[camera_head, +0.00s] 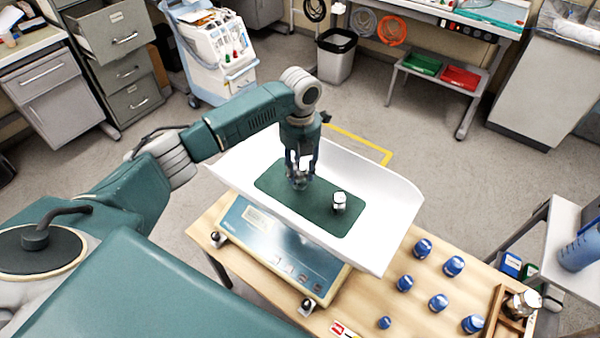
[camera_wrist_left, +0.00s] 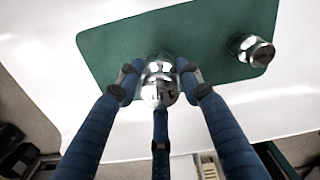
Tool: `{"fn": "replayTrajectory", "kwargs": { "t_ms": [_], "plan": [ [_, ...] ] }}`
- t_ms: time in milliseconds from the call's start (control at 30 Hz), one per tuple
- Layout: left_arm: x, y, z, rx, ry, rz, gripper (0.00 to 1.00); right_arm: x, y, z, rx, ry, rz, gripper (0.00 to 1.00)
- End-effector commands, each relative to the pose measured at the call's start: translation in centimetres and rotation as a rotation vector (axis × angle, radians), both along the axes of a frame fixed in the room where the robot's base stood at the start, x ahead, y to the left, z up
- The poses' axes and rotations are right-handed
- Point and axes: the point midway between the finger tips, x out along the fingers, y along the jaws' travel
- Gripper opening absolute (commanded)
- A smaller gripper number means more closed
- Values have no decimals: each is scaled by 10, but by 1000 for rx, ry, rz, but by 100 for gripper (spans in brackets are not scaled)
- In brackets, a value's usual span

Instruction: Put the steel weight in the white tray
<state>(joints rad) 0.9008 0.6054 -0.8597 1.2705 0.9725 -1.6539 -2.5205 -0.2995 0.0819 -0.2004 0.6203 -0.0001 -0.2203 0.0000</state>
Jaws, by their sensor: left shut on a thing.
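The white tray (camera_head: 388,222) is the wide curved pan of a scale, with a dark green mat (camera_head: 322,222) on its floor. My left gripper (camera_head: 300,182) is over the left part of the mat, fingers pointing down. It is shut on a shiny steel weight (camera_wrist_left: 160,84), which is mostly hidden by the fingers in the head view. Whether this weight touches the mat is hard to tell. A second steel weight (camera_head: 339,202) stands upright on the mat to the right; it also shows in the left wrist view (camera_wrist_left: 252,50). My right gripper is out of view.
The scale (camera_head: 282,252) stands on a wooden table (camera_head: 375,315). Several blue weights (camera_head: 438,302) stand on the table to the right. A wooden box (camera_head: 498,318) with another steel weight (camera_head: 522,303) sits at the table's right end.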

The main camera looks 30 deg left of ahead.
Motion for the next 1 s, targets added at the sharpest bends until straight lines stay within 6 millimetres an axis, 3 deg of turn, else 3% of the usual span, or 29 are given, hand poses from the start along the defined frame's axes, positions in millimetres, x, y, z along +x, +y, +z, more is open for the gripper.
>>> {"fn": "replayTrajectory", "kwargs": {
  "t_ms": [200, 600, 633, 700, 1000],
  "plan": [
    [1, -1, -18, -1, -3, 1, 0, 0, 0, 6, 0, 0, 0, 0],
    [2, -1, -22, -2, -5, 1, 0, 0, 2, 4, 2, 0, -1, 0],
    [0, 0, -24, -1, -1, 0, 42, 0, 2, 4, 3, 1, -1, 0],
    [0, 0, -24, -1, 0, 0, 55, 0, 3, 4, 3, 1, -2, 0],
    [0, 0, -22, -1, -1, 1, 55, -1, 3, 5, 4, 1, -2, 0]
  ]
}}
